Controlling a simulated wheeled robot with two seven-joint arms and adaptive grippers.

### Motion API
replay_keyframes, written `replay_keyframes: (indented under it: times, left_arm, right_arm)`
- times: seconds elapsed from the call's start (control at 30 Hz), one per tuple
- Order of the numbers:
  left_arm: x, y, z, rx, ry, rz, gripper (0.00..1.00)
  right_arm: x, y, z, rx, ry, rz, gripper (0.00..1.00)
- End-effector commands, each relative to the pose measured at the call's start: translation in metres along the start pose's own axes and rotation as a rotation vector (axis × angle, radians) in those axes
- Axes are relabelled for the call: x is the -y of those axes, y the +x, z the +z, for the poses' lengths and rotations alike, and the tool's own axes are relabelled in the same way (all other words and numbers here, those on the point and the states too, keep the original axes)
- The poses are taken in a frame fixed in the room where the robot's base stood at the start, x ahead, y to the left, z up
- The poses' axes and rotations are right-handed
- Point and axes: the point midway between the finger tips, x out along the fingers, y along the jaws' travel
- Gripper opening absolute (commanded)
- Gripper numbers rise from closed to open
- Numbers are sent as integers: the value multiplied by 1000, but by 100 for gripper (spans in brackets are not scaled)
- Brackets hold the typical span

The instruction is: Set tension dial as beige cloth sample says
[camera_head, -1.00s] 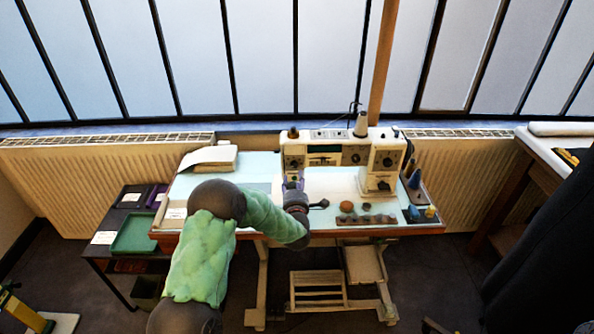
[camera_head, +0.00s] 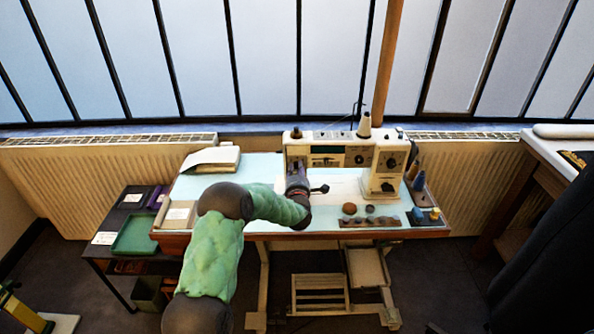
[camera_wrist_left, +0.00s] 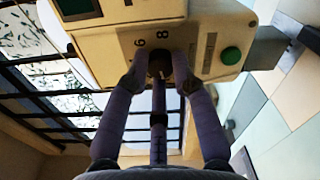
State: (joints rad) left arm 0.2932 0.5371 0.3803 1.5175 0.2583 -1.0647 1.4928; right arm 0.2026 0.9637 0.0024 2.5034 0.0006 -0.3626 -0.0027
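The cream sewing machine (camera_head: 340,150) stands on the table. In the left wrist view, its end face carries a small dark dial (camera_wrist_left: 160,66), likely the tension dial, with the printed digits 8 and another like 6 or 9 around it. My left gripper (camera_wrist_left: 160,60) has its purple fingers on either side of the dial; I cannot tell whether they press on it. In the head view this gripper (camera_head: 296,172) is at the machine's left end. A beige flat piece (camera_head: 179,214) lies at the table's left front; whether it is the cloth sample is unclear. My right gripper is out of view.
A green button (camera_wrist_left: 231,56) is on the machine near the dial. A paper stack (camera_head: 212,159) lies at the back left. A brown strip of round items (camera_head: 370,222) lies at the front. A dark side table (camera_head: 103,258) holds a green tray (camera_head: 135,235).

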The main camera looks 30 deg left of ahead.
Motion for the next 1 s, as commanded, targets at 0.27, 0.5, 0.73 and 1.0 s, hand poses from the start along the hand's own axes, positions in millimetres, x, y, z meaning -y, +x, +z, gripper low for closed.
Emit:
replay_keyframes:
  times: [0.27, 0.5, 0.73, 1.0]
  left_arm:
    - [1, 0, 0, 0, 3, -2, 0]
    - [1, 0, 0, 0, 63, -2, 0]
    - [2, 0, -1, 0, 217, -2, 0]
    - [2, 0, 0, 1, 469, -4, 0]
  right_arm:
    - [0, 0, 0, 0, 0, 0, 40]
    - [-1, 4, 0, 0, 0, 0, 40]
    - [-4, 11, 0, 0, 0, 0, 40]
    - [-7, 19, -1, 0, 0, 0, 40]
